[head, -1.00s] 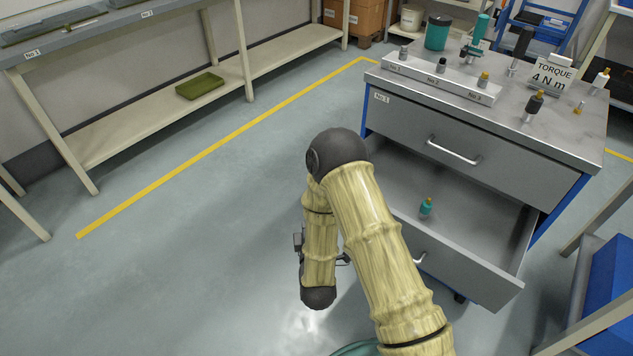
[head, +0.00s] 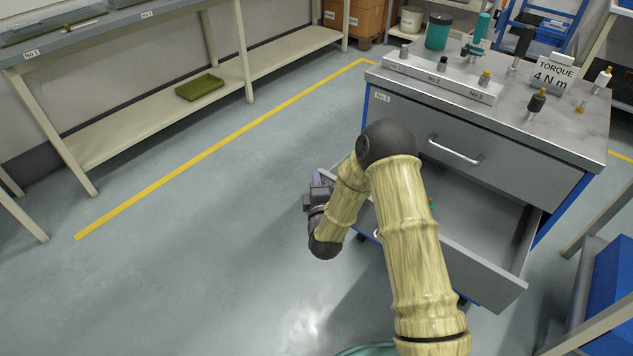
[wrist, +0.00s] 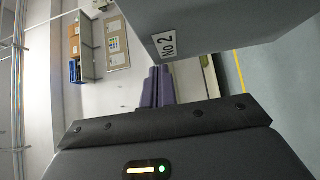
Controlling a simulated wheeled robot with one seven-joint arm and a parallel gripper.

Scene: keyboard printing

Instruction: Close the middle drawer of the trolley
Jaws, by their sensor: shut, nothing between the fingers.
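The trolley (head: 560,145) stands at the right with its closed upper drawer (head: 470,145). Below it, the middle drawer (head: 485,268) is pulled well out, its grey front facing me. A small item with a yellow tip (head: 431,202) lies inside, mostly hidden by my arm. My gripper (head: 319,178) is beside the left end of that drawer's front, partly hidden by my wrist. In the wrist view, the purple fingers of my gripper (wrist: 156,88) are together and empty. A grey drawer front with a "No 2" label (wrist: 166,42) is close above them; contact cannot be told.
The trolley top carries a torque sign (head: 553,75), a teal canister (head: 438,31) and several tools. A blue bin (head: 613,280) stands at the right edge. The floor left of the trolley is clear.

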